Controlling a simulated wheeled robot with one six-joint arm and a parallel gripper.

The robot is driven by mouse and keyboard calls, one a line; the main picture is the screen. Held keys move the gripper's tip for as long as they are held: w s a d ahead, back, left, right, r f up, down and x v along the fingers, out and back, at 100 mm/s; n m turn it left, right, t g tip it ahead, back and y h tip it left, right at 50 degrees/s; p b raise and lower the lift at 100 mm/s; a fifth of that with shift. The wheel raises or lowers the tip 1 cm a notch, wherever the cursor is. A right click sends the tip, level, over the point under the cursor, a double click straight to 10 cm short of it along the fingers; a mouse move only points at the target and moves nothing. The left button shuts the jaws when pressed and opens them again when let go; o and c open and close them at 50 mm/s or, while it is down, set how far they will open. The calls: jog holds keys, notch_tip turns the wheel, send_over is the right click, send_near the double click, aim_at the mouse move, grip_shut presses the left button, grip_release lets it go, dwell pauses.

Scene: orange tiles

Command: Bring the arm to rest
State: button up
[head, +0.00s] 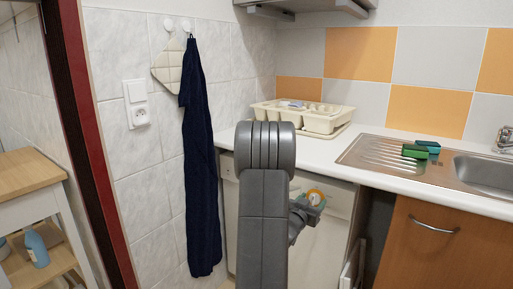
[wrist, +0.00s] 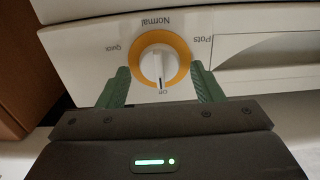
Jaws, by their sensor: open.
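My arm (head: 264,200) rises in the middle of the head view, in front of a white dishwasher (head: 338,212) under the counter. My gripper (wrist: 160,88) is open in the wrist view, with a green finger on each side of the lower part of the dial. The dial (wrist: 161,62) is white with an orange ring and sits on the dishwasher's front panel. Its pointer is toward the "Off" mark. I cannot tell whether the fingers touch the panel. In the head view the gripper is mostly hidden behind my arm, and part of the orange ring (head: 316,197) shows beside it.
A counter (head: 300,150) carries a cream dish rack (head: 318,122) and a steel sink (head: 480,170) with green sponges (head: 414,151). A dark blue towel (head: 200,160) hangs on the left wall. A wooden cabinet (head: 440,255) stands at right, a small shelf unit (head: 25,175) at far left.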

jog(key=shift+s+a, duration=0.1)
jog(key=p+v, duration=0.1)
jog(key=v, duration=1.3)
jog(key=b+x, duration=0.1)
jog(key=x, duration=1.2)
jog(key=shift+w+d, duration=0.3)
jog(key=shift+w+d+f, duration=0.15)
jog(key=shift+w, duration=0.1)
jog(key=shift+s+m+b, duration=0.1)
jog(key=shift+m+b, duration=0.45)
jog(key=shift+m, duration=0.35)
jog(key=m+b, duration=0.1)
jog(key=m, duration=0.2)
jog(key=shift+m, duration=0.3)
jog(key=m+b, duration=0.2)
jog(key=m, duration=0.4)
jog(key=shift+s+d+m, duration=0.1)
jog(key=shift+d+m, duration=0.05)
jog(key=shift+m, duration=0.15)
jog(key=v, duration=0.7)
jog(key=shift+s+a+p, duration=0.2)
jog(key=shift+a+p, duration=0.05)
jog(key=shift+p, duration=0.1)
